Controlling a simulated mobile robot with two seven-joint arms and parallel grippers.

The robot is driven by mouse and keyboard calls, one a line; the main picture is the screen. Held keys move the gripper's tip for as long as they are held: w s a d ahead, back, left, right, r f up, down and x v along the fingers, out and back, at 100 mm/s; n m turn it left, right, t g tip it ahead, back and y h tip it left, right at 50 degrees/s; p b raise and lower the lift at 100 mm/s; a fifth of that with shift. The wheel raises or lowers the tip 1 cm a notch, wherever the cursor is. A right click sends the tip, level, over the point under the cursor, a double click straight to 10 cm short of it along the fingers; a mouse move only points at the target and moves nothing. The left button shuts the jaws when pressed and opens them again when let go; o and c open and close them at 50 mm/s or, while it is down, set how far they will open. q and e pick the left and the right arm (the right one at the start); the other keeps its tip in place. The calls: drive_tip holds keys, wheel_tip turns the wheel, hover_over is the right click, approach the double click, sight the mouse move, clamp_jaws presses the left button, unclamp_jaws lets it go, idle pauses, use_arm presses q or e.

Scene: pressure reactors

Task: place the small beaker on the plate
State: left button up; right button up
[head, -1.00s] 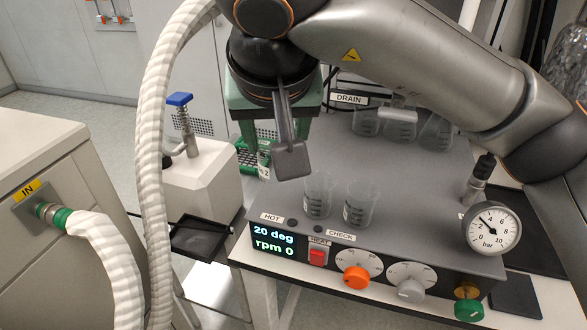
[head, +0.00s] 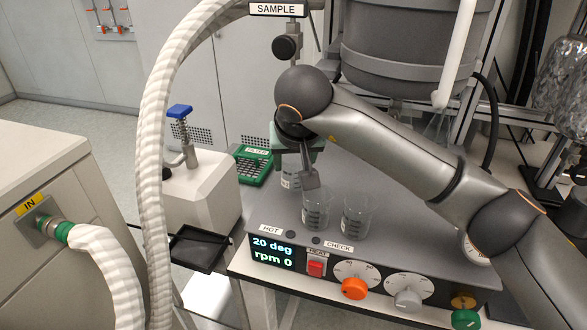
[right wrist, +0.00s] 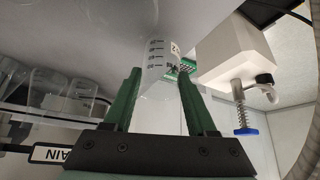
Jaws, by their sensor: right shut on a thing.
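My right gripper (right wrist: 160,76) is shut on a small clear beaker (right wrist: 158,62) with dark graduation marks; the beaker stands between the green fingers in the right wrist view. In the head view the held beaker (head: 290,175) shows below my right wrist, at the back left of the grey plate (head: 400,254). Whether its base touches the plate I cannot tell. The plate has a display reading 20 deg, rpm 0. My left gripper is not in view.
Two clear beakers, left (head: 316,209) and right (head: 357,216), stand close together near the plate's front. A white device with a blue knob (head: 180,111) and a green calculator-like object (head: 253,165) lie left. Glassware (right wrist: 75,100) stands near the DRAIN sign. A ribbed hose (head: 150,150) hangs left.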

drive_tip(key=shift+f, duration=1)
drive_tip(key=shift+f, duration=0.1)
drive_tip(key=shift+f, duration=0.1)
drive_tip(key=o, duration=1.4)
drive_tip(key=shift+c, duration=0.2)
drive_tip(key=shift+s+r, duration=0.15)
drive_tip(key=shift+r, duration=0.35)
drive_tip(key=v, duration=1.1)
drive_tip(key=shift+s, duration=0.15)
drive_tip(key=shift+r, duration=0.15)
